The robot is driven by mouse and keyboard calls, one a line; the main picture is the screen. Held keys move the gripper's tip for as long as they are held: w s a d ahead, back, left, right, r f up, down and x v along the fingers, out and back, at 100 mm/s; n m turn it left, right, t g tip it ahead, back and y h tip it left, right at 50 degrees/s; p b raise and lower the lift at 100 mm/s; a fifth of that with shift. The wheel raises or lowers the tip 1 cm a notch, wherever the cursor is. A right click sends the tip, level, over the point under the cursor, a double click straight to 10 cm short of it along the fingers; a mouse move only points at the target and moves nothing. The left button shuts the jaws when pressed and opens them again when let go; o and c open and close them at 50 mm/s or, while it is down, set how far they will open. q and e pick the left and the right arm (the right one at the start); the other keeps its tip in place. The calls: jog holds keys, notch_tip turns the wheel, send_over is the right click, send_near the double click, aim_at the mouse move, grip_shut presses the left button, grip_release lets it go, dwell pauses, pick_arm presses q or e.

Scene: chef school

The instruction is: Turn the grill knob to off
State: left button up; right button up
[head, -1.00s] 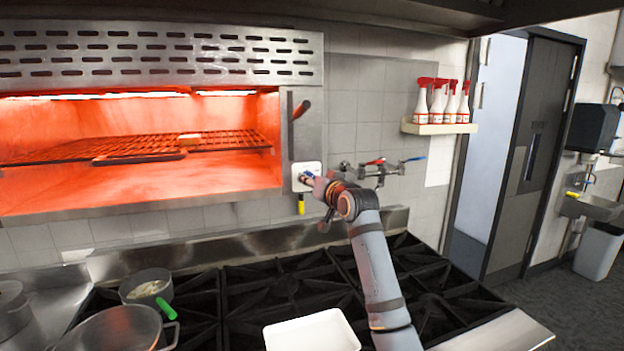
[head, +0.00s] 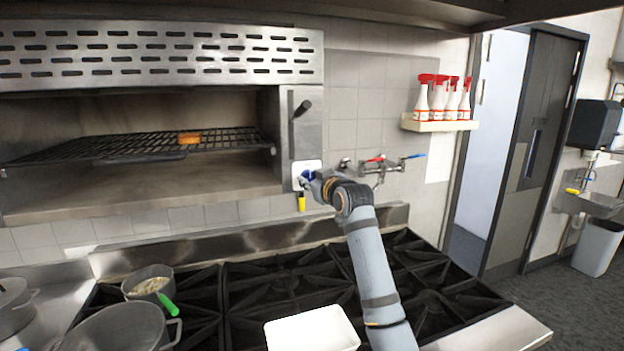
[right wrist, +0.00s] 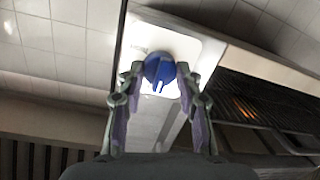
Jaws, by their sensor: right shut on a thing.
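The grill knob (right wrist: 159,70) is a round blue dial with a white mark, on a white plate (right wrist: 172,42) beside the grill. My right gripper (right wrist: 160,78) is shut on the knob, one finger on each side of it. In the head view the right gripper (head: 308,182) is at the plate (head: 306,168) and mostly hides the knob. My left gripper is not in view.
Taps (head: 380,164) are on the wall just right of the plate. Below are black stove grates (head: 280,285), a white tray (head: 312,330) and pots (head: 120,328) at the left. Spray bottles (head: 440,100) stand on a wall shelf at the right.

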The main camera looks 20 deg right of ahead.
jog(key=shift+r, duration=0.1)
dwell(0.3)
jog(key=o, duration=1.2)
jog(key=shift+c, duration=0.2)
jog(key=s+d, duration=0.1)
jog(key=s, duration=1.1)
jog(key=shift+r, duration=0.45)
